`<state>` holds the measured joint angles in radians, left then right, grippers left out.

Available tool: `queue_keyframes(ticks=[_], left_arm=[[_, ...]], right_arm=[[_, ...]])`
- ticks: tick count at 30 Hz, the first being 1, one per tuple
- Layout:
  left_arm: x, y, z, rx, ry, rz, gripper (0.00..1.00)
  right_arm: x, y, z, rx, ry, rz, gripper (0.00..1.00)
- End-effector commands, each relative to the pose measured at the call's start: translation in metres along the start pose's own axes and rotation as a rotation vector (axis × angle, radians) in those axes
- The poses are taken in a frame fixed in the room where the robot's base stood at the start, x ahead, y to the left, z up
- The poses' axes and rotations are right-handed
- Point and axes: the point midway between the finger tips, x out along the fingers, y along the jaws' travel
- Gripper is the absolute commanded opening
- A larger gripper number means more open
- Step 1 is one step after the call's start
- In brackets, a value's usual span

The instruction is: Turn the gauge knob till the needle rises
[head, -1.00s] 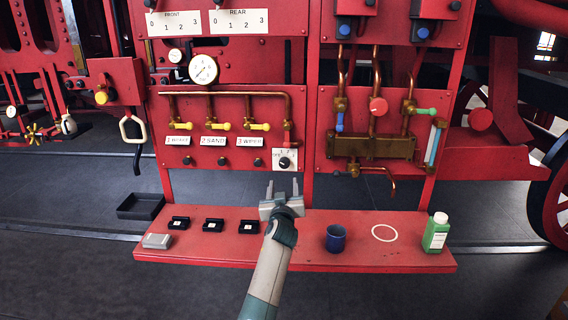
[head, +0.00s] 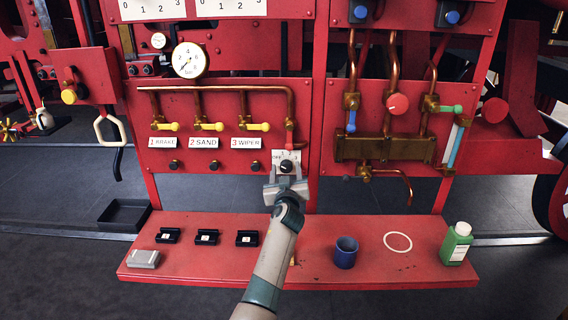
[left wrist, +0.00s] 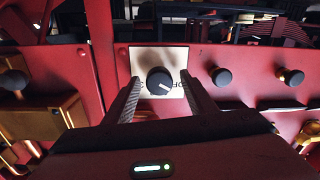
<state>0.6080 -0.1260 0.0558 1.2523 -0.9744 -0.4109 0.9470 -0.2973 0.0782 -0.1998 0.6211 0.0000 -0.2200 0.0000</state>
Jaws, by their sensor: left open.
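The gauge knob (head: 286,166) is a small black knob with a white mark on a pale plate, low on the red panel. It also shows in the left wrist view (left wrist: 160,82), with its mark pointing to the lower right there. My left gripper (head: 286,179) is open in front of the plate. In the left wrist view its fingers (left wrist: 162,100) stand on either side of the knob, with gaps between them and it. The round white gauge (head: 190,60) is at the upper left of the panel; its thin needle seems to point down left. My right gripper is not in view.
Yellow-handled valves (head: 208,126) and small black knobs (head: 214,165) line the panel left of the plate. Below, a red shelf (head: 190,262) bears several black holders, a grey box (head: 143,259), a blue cup (head: 346,252) and a green bottle (head: 456,243).

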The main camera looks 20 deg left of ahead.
Motion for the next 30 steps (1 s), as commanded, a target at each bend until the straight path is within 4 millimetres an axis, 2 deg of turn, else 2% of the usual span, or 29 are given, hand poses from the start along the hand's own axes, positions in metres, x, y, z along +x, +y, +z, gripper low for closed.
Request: queue_keyframes(ticks=[14, 19, 20, 30], left_arm=[[-0.0006, 0.0023, 0.0005, 0.0, 0.0, 0.0, 0.51], [-0.0006, 0.0022, 0.0005, 0.0, 0.0, 0.0, 0.13], [-0.0006, 0.0022, 0.0005, 0.0, 0.0, 0.0, 0.1], [-0.0004, 0.0021, 0.001, 0.025, 0.001, 0.0, 0.1]], right_arm=[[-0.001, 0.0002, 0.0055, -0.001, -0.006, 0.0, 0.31], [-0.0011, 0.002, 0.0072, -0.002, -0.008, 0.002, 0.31], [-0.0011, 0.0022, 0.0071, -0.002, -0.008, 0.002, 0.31], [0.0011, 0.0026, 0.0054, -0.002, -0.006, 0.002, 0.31]])
